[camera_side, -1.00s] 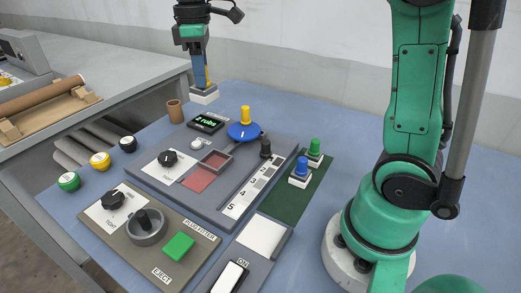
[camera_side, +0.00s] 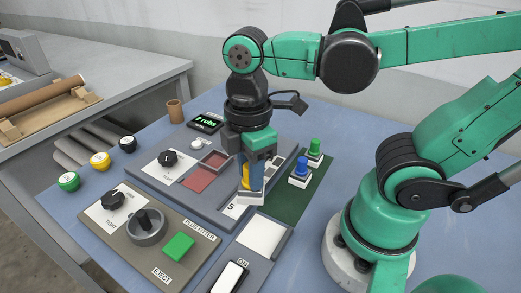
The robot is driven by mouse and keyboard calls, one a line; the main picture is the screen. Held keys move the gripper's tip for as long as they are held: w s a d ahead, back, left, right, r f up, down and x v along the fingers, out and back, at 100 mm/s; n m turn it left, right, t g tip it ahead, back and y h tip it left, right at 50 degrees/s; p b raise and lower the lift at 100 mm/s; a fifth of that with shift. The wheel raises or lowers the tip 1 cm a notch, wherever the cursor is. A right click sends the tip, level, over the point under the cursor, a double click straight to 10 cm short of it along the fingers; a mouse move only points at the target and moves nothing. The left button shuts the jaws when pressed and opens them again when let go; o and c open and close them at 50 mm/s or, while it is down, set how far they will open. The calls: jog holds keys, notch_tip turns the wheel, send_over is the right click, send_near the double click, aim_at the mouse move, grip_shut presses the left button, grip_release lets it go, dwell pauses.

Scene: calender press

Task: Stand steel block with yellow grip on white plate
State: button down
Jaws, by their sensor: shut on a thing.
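My gripper (camera_side: 251,184) is shut on the yellow grip (camera_side: 245,178) of a steel block (camera_side: 250,197). The block hangs upright below the blue fingers, over the lower end of the numbered strip near the 5. Whether it touches anything below cannot be told. The white plate (camera_side: 263,234) lies bare in a grey frame, in front of the block and slightly to its right.
Blocks with a blue grip (camera_side: 302,167) and a green grip (camera_side: 315,147) stand on a green mat (camera_side: 290,205) to the right. A white rocker switch (camera_side: 231,276) and a green button (camera_side: 179,246) lie nearer. My gripper hides the blue disc.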

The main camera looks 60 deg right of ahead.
aim_at(262, 195)
jog(key=shift+s+a+f+n, duration=0.1)
jog(key=shift+s+f+n, duration=0.2)
jog(key=shift+s+f, duration=0.7)
jog(key=shift+f, duration=2.05)
jog(key=shift+f, duration=0.15)
jog(key=shift+f, duration=0.6)
jog(key=shift+f, duration=0.65)
grip_release()
